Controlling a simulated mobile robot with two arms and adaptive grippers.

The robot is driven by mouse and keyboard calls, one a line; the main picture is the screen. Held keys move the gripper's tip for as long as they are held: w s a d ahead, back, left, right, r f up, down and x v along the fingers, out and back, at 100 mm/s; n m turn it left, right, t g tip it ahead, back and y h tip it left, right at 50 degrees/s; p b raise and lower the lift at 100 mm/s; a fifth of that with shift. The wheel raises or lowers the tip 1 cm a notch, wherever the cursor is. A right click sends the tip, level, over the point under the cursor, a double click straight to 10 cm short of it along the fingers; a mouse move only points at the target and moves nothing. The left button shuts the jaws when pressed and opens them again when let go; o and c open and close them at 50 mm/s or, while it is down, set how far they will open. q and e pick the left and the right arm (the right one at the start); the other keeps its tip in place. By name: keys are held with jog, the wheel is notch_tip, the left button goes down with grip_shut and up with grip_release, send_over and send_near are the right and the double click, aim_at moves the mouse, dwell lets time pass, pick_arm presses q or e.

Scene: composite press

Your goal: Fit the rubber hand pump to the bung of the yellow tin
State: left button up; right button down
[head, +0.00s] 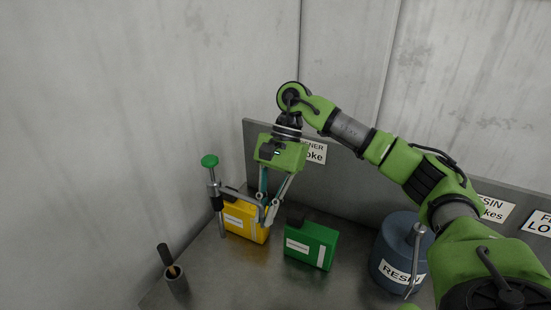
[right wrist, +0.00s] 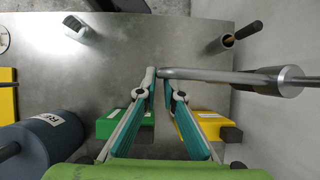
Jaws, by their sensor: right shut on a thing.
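A yellow tin (head: 236,216) with a white label stands on the steel bench; it also shows in the right wrist view (right wrist: 213,123) with a dark piece at its edge, perhaps the bung (right wrist: 231,134). My right gripper (head: 267,220) is shut on the side bar of a tool with an upright steel and black body and a green knob, which I take for the hand pump (head: 215,187). In the right wrist view the pump's bar (right wrist: 220,74) runs from the fingertips to a steel cylinder. The pump is upright beside the tin. Any contact with the bung is unclear. My left gripper is not in view.
A green tin (head: 311,244) with a black top stands right of the yellow tin. A blue resin drum (head: 396,250) stands farther right. A cup (head: 177,284) with a dark-handled tool is at the front left. Walls close off the left and back.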

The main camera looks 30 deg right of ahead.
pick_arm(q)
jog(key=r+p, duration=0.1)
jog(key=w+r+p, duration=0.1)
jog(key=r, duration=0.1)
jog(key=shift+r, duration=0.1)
pick_arm(e)
jog(key=w+d+r+m+t, duration=0.3)
jog(key=d+r+m, duration=0.2)
jog(key=d, duration=0.1)
jog(key=shift+w+d+r+m+y, duration=0.15)
jog(key=shift+w+d+m+y, duration=0.15)
jog(key=shift+d, duration=0.1)
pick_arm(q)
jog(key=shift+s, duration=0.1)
pick_arm(e)
jog(key=shift+s, duration=0.1)
pick_arm(q)
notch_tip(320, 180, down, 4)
jog(key=b, duration=0.4)
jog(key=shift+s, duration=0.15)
pick_arm(e)
notch_tip(320, 180, down, 5)
jog(key=shift+r, duration=0.2)
pick_arm(q)
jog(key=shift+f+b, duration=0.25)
jog(key=shift+b, duration=0.1)
